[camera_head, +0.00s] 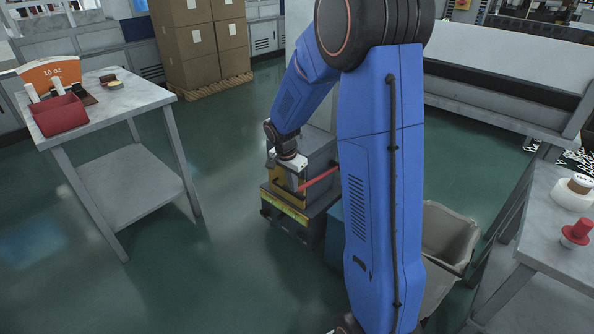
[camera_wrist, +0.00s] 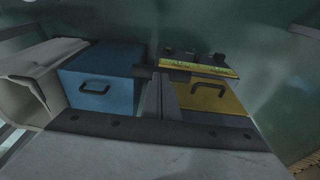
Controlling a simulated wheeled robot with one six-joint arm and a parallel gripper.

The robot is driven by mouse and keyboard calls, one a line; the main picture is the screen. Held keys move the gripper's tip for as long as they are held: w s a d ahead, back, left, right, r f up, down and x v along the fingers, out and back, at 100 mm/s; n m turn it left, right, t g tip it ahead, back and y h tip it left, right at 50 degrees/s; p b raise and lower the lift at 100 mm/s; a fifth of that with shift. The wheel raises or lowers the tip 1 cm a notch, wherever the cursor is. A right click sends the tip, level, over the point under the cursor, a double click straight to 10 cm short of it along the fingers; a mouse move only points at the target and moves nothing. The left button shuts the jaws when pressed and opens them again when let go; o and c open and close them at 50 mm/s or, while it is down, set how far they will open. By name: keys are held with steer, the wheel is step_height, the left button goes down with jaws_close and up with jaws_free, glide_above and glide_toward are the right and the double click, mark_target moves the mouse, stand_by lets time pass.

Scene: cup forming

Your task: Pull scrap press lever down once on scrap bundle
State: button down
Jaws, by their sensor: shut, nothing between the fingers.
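The scrap press (camera_head: 318,148) is a grey machine on the floor with a yellow front panel and a yellow strip along its dark base. Its red lever (camera_head: 319,180) sticks out on the right side, partly behind my arm. My gripper (camera_head: 295,184) is low in front of the press, close to the lever's left end; I cannot tell whether it touches. In the wrist view my gripper (camera_wrist: 162,97) is shut and empty, in front of the yellow panel (camera_wrist: 215,96) with its dark handle. I cannot make out a scrap bundle.
A blue box (camera_wrist: 100,83) with a dark handle stands beside the press. A grey bin (camera_head: 447,238) is right of my arm. A table (camera_head: 112,97) with a red tray is at left, another table (camera_head: 560,235) at right. Boxes (camera_head: 190,45) stand behind. Green floor is clear at left.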

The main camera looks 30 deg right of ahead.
step_height(320, 180, down, 12)
steer(key=a, duration=0.1)
steer(key=shift+s+a, duration=0.15)
steer(key=shift+s, duration=0.3)
steer(key=shift+f, duration=0.1)
steer(key=s+a+r, duration=0.2)
steer(key=a+r, duration=0.4)
steer(key=r, duration=0.6)
steer(key=shift+a, duration=0.2)
steer(key=shift+r, duration=0.1)
stand_by(0.7)
